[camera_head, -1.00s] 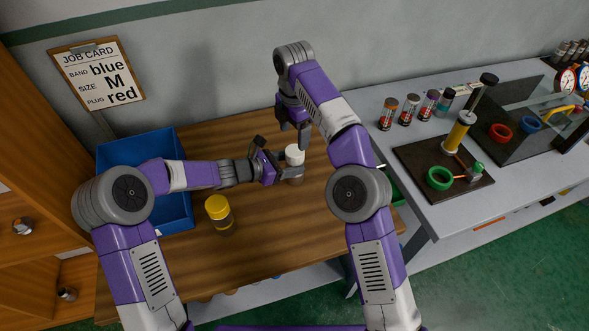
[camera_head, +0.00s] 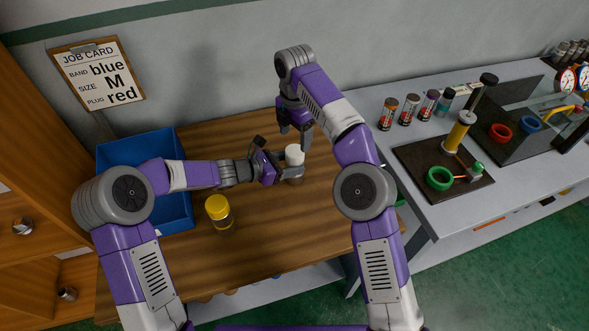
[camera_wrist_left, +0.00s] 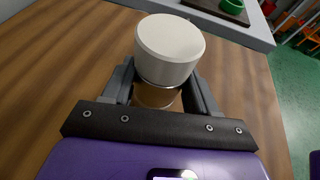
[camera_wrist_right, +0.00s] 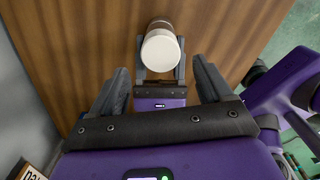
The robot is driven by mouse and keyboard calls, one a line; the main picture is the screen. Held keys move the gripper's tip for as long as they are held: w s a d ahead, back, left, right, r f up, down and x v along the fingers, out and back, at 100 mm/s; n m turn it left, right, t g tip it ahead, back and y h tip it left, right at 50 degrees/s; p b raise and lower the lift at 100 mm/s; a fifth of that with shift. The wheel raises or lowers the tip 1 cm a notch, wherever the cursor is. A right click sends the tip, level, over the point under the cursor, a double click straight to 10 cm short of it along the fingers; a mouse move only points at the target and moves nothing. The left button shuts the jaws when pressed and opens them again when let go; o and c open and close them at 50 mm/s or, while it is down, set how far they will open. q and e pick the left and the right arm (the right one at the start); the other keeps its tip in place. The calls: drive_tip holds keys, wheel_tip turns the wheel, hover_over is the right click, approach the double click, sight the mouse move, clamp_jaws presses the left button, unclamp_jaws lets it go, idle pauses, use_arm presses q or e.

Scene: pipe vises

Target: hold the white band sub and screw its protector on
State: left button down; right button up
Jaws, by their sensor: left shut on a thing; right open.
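The white band sub (camera_wrist_left: 157,97) stands upright on the wooden table, its brown and metallic body partly hidden by my gripper fingers. A wide white cap, seemingly its protector (camera_wrist_left: 170,48), sits on its top; I cannot tell how far it is screwed on. The cap also shows in the head view (camera_head: 294,155) and the right wrist view (camera_wrist_right: 160,51). My left gripper (camera_head: 291,174) is shut on the sub's body below the cap. My right gripper (camera_wrist_right: 161,66) is open and empty, its fingers apart from the cap; in the head view it is just above and behind it.
A blue bin (camera_head: 176,216) lies behind my left forearm. The right bench (camera_head: 440,212) holds several banded subs, a dark plate with a yellow post, and a clear tank. A job card (camera_head: 98,72) hangs on the wall.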

sight(295, 151)
drive_tip(key=shift+s+f, duration=0.1)
drive_tip(key=shift+f, duration=2.95)
drive_tip(key=c, duration=1.1)
drive_tip(key=shift+o, duration=0.2)
drive_tip(key=m, duration=0.3)
drive_tip(key=o, duration=1.2)
drive_tip(key=shift+c, duration=0.2)
